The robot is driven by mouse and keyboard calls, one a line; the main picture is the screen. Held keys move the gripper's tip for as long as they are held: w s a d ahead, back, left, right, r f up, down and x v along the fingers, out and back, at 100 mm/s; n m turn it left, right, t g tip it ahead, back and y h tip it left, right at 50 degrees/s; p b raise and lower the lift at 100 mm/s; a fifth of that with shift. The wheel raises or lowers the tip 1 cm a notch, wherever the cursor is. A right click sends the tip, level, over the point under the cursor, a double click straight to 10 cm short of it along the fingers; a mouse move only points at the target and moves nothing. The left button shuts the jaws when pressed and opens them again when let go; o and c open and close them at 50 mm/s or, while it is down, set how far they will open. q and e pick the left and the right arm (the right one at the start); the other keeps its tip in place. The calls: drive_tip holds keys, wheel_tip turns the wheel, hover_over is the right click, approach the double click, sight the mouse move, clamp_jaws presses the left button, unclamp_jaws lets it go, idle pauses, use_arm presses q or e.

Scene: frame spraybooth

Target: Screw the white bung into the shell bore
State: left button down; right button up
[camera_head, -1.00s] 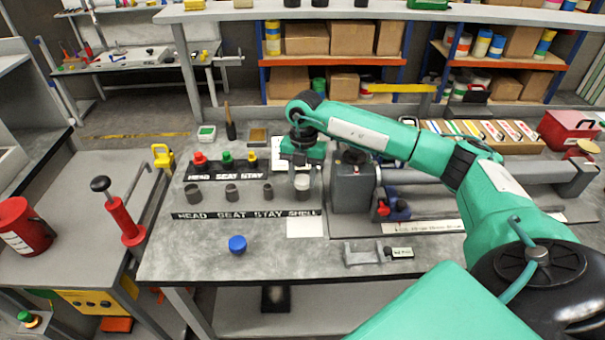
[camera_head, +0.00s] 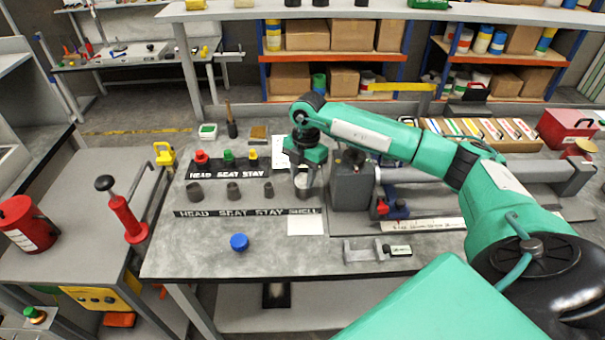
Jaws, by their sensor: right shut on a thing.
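My right gripper (camera_head: 305,178) points down over the right end of the front row of grey sockets. It is shut on the white bung (camera_head: 302,181), which shows only as a small pale patch between the fingers. The shell bore (camera_head: 304,192) is the socket at the SHELL end of the labelled strip, directly below and partly hidden by the fingers. The bung is at the bore's mouth; I cannot tell how deep it sits or whether the threads are engaged. My left gripper is not in view.
Other grey sockets (camera_head: 233,190) stand to the left. Red (camera_head: 201,157), green (camera_head: 228,156) and yellow (camera_head: 252,154) bungs stand behind them. A blue bung (camera_head: 239,242) lies on the clear front bench. A grey machine block (camera_head: 351,182) stands close right of my gripper.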

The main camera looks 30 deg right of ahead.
drive_tip(key=o, duration=0.7)
